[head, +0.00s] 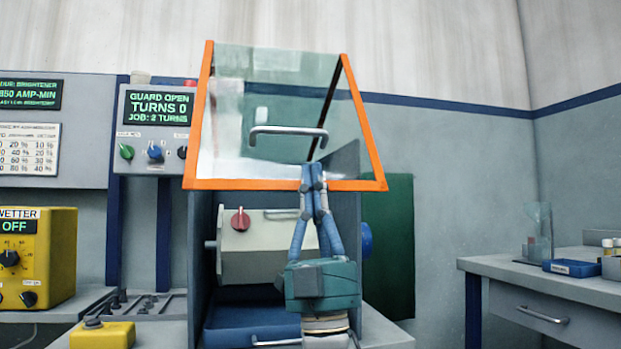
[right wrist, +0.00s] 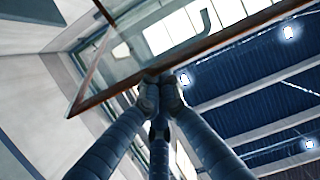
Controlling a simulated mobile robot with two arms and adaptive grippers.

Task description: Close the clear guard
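The clear guard (head: 230,130) is a see-through panel with an orange frame and a grey bar handle (head: 288,132). It stands raised above the machine, leaving the front open. My right gripper (head: 313,178) points up, its fingers together, with the tips overlapping the guard's lower orange edge, right of the handle's middle. In the right wrist view the closed fingertips (right wrist: 160,82) meet the frame's edge (right wrist: 110,94). Nothing shows gripped between them; whether they press on the edge is hard to tell. My left gripper is not in view.
Under the guard is a pale barrel (head: 260,252) with a red knob (head: 240,220), above a blue tray (head: 240,325). A control panel (head: 155,130) reads "GUARD OPEN". A yellow box (head: 38,258) stands left; a bench (head: 540,275) with small items stands right.

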